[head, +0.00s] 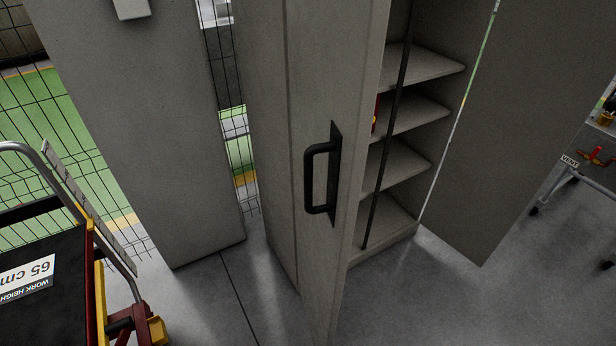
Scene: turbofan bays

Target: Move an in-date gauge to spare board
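No gauge and no spare board can be made out in the head view. A tall grey cabinet stands in the middle with its left door (305,95) swung open towards me and a black handle (320,180) on that door. Its right door (510,130) is also open. Bare-looking shelves (408,117) show inside, and a small red and yellow item (375,115) is partly hidden behind the left door's edge. Neither of my grippers is in view.
A cart (60,290) with a "65 cm" work height label stands at the lower left. A grey pillar (150,130) and wire mesh fencing (70,130) are behind it. Another wheeled frame (560,185) with a "VENT" label is at the right. The floor (400,300) at front right is clear.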

